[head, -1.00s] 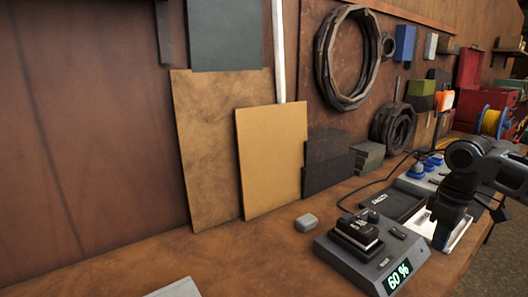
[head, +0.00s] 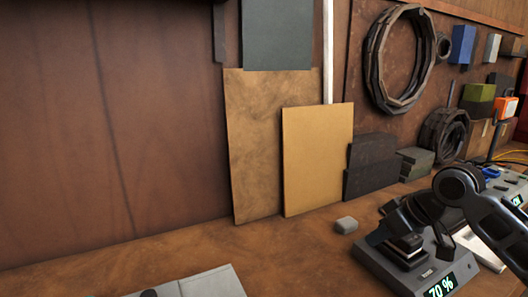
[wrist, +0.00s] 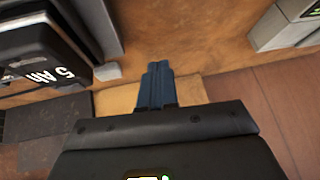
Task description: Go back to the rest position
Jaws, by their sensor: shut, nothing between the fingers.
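My gripper (wrist: 156,85) shows in the wrist view with its blue fingers together and nothing between them, above the wooden bench. In the head view my arm comes in from the right edge and reaches over the charger (head: 437,283), whose display reads 70 %. My fingertips cannot be made out clearly there. A dark battery sits in the charger, partly behind my arm. In the wrist view the battery (wrist: 40,62), marked 5 Ah, is left of my fingers and apart from them.
A small grey block (head: 346,224) lies on the bench (head: 290,250) beside the charger. A grey box (head: 205,284) stands at the front edge of the view. Boards (head: 318,160) and dark blocks (head: 371,165) lean or stand at the wall. The bench left of the charger is mostly clear.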

